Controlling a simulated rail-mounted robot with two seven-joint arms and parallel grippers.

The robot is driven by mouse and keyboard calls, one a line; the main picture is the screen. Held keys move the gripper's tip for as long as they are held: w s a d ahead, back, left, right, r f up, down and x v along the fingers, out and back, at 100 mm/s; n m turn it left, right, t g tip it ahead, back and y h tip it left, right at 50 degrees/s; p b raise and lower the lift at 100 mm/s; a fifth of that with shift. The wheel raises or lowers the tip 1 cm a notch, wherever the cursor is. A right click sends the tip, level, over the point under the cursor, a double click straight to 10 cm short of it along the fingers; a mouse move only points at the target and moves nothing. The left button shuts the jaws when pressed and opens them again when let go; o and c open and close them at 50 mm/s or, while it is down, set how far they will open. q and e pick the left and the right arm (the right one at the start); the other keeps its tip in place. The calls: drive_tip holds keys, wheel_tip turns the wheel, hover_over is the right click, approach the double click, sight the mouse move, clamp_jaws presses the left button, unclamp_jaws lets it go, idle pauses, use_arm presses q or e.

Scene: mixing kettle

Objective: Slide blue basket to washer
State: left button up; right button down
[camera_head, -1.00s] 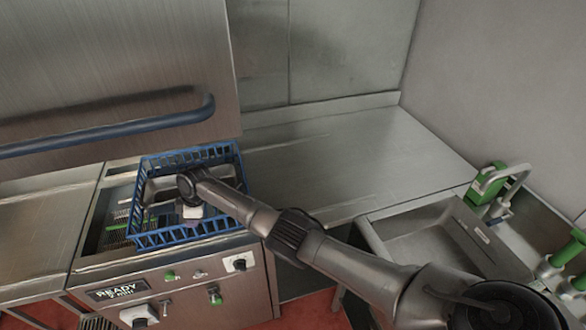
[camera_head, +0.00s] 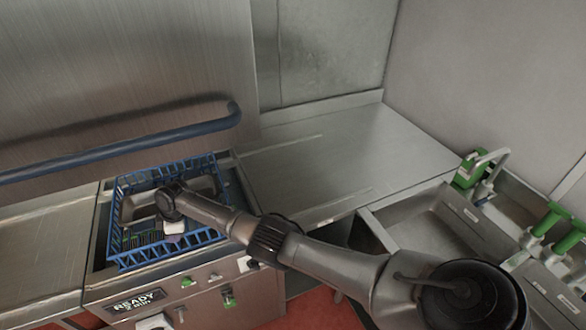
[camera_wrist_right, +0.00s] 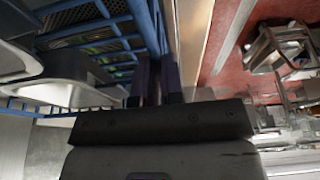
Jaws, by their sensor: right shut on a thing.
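The blue basket (camera_head: 128,258) sits in the opening of the washer (camera_head: 190,292), under the raised hood, with a metal pan (camera_head: 140,205) inside it. In the head view my right gripper (camera_head: 172,240) is over the basket's front side, its fingers partly hidden by my arm. In the right wrist view the gripper (camera_wrist_right: 158,85) is shut on the basket's blue rim (camera_wrist_right: 150,30). My left gripper is in neither view.
A blue bar handle (camera_head: 120,148) runs across the steel hood. Green-topped dispensers (camera_head: 548,222) stand at the far right. Another steel surface (camera_head: 40,245) lies at left.

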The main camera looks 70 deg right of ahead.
drive_tip(key=shift+w+a+r, duration=0.15)
drive_tip(key=shift+w+a, duration=0.2)
drive_tip(key=c, duration=1.7)
unclamp_jaws()
drive_tip(key=shift+s+d, duration=0.15)
drive_tip(key=o, duration=0.5)
drive_tip(key=shift+c, duration=0.2)
drive_tip(key=shift+o, duration=0.8)
drive_tip(key=shift+s+f, duration=0.15)
drive_tip(key=shift+f, duration=0.25)
drive_tip(key=o, duration=0.4)
drive_tip(key=shift+r, duration=0.15)
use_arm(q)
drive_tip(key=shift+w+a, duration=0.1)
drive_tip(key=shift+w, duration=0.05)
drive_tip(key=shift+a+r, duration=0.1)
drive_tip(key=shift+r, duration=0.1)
use_arm(e)
drive_tip(key=shift+r, duration=0.2)
